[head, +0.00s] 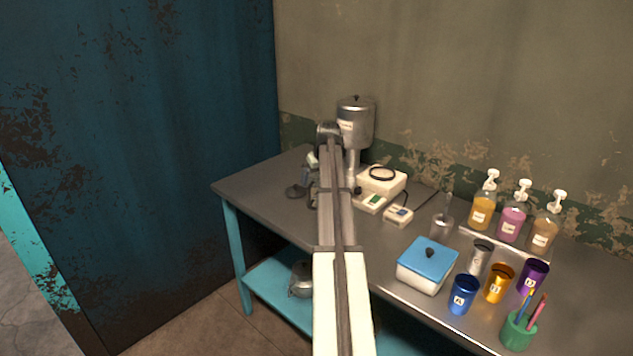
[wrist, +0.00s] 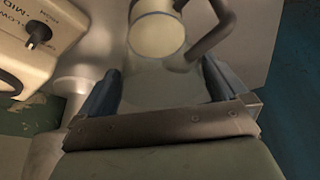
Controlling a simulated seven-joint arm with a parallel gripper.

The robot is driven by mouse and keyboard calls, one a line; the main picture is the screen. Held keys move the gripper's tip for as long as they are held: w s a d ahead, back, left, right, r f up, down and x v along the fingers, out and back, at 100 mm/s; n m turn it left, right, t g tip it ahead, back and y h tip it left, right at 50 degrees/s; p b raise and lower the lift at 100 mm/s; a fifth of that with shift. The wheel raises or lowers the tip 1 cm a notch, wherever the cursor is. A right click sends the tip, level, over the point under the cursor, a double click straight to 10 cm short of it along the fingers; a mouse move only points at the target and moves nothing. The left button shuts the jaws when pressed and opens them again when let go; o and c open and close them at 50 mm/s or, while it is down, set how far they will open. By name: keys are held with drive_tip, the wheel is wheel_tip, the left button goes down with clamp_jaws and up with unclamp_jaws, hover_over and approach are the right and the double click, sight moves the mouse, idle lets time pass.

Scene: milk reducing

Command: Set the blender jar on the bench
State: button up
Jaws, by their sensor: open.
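In the wrist view, what looks like the blender jar (wrist: 158,36) shows a round cream-coloured face and a curved grey handle on its right side. My gripper (wrist: 160,66) is open, with one blue-grey finger on each side of a pale, see-through area just below that face. I cannot tell whether either finger touches the jar. The blender base (head: 382,182), a cream box with a dark ring on top, stands on the bench (head: 262,190). Its dial shows at the upper left of the wrist view (wrist: 35,38). In the head view my arm hides much of the gripper and jar area.
A metal canister (head: 355,125) stands behind my arm. Right of it are small meters (head: 398,216), a blue-lidded box (head: 428,264), several cups (head: 462,294), pump bottles (head: 513,220) and a green pencil holder (head: 518,332). The bench's left end has bare room.

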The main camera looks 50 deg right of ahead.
drive_tip(key=v, duration=0.9)
drive_tip(key=shift+r, duration=0.3)
drive_tip(key=shift+s, duration=0.1)
